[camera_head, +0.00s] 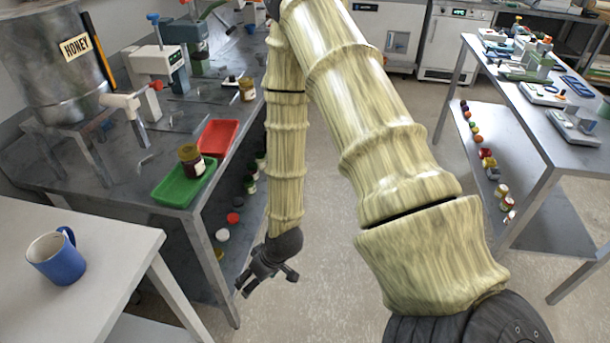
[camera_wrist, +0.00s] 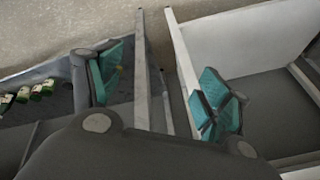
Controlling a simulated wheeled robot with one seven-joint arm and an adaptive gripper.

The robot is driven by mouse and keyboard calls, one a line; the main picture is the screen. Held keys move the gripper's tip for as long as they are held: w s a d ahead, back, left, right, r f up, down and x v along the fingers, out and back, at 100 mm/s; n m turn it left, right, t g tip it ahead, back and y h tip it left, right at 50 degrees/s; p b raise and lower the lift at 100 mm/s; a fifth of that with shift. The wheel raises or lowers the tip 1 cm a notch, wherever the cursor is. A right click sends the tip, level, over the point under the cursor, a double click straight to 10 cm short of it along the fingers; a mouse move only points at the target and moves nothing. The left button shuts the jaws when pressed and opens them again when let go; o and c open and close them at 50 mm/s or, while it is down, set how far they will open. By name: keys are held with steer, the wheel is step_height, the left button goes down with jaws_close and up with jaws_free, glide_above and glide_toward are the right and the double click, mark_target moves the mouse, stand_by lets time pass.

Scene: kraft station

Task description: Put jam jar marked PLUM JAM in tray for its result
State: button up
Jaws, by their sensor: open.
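A dark jam jar with a gold-brown lid (camera_head: 190,160) stands upright in the green tray (camera_head: 172,194) at the front corner of the metal bench. A red tray (camera_head: 217,137) lies behind it and looks empty. A second, smaller-looking jar (camera_head: 247,90) stands farther back on the bench. I cannot read PLUM JAM on either jar. My gripper (camera_head: 267,284) hangs low, right of the bench's front leg and below the tray level. In the wrist view its teal-padded fingers (camera_wrist: 160,90) are spread apart with nothing between them.
A honey tank (camera_head: 65,85) and several bench instruments stand on the left bench. A white table with a blue mug (camera_head: 56,258) is in front. Jars and lids sit on the shelf under the bench. Another instrument table (camera_head: 555,120) is at right. Open floor (camera_head: 325,240) lies between.

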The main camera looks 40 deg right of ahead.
steer(key=s+f+g+h, duration=0.1)
steer(key=s+f, duration=0.4)
steer(key=s, duration=0.5)
steer(key=s+f+m+g+h, duration=0.1)
steer(key=s+f, duration=0.4)
steer(key=s, duration=0.5)
steer(key=shift+s+a+f+m+g+h, duration=0.15)
steer(key=shift+s+f+m+g+h, duration=0.2)
steer(key=shift+g, duration=0.45)
steer(key=shift+w, duration=0.1)
